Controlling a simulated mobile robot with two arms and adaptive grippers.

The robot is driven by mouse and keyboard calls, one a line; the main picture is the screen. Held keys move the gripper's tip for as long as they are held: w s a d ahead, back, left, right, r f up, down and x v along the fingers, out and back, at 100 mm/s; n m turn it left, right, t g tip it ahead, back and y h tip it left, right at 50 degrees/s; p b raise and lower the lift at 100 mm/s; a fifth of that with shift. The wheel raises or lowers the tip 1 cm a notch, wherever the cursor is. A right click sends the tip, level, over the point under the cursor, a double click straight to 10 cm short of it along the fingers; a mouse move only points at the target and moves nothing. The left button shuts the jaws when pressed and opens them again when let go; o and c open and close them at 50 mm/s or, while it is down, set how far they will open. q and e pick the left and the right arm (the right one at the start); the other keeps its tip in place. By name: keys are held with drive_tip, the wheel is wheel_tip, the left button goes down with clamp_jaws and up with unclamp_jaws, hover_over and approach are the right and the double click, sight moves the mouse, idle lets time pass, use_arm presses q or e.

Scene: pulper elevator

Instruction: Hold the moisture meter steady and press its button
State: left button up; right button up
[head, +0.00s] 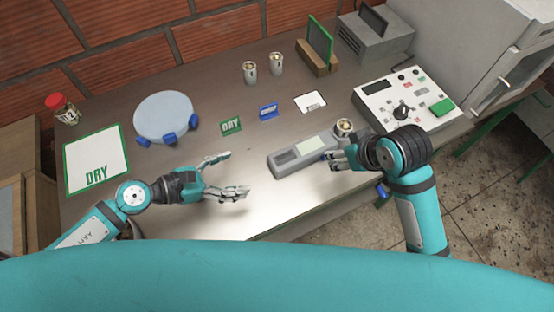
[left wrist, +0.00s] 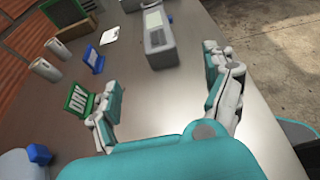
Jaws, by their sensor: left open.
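The moisture meter (head: 296,158), a long grey device with a dark display and a pale panel, lies on the metal table. In the left wrist view the meter (left wrist: 158,42) lies ahead of my fingers. My left gripper (head: 238,172) is open and empty, left of the meter and apart from it; its spread fingers also show in the left wrist view (left wrist: 160,98). My right gripper (head: 340,160) is at the meter's right end, its fingers close to it. Whether they touch is unclear. I cannot make out the button for certain; the right hand may cover it.
A small cup (head: 345,127) stands at the meter's right end. Behind are a green DRY sign (head: 231,125), a blue sign (head: 268,111) and two metal cups (head: 250,72). A control box (head: 408,97) stands right. The table's front edge is near both hands.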

sight(283, 161)
use_arm(q)
drive_tip(key=x, duration=1.5)
drive_tip(key=shift+d+r, duration=0.1)
drive_tip(key=c, duration=1.5)
drive_tip(key=shift+s, duration=0.1)
drive_tip(key=shift+c, duration=0.4)
use_arm(e)
clamp_jaws()
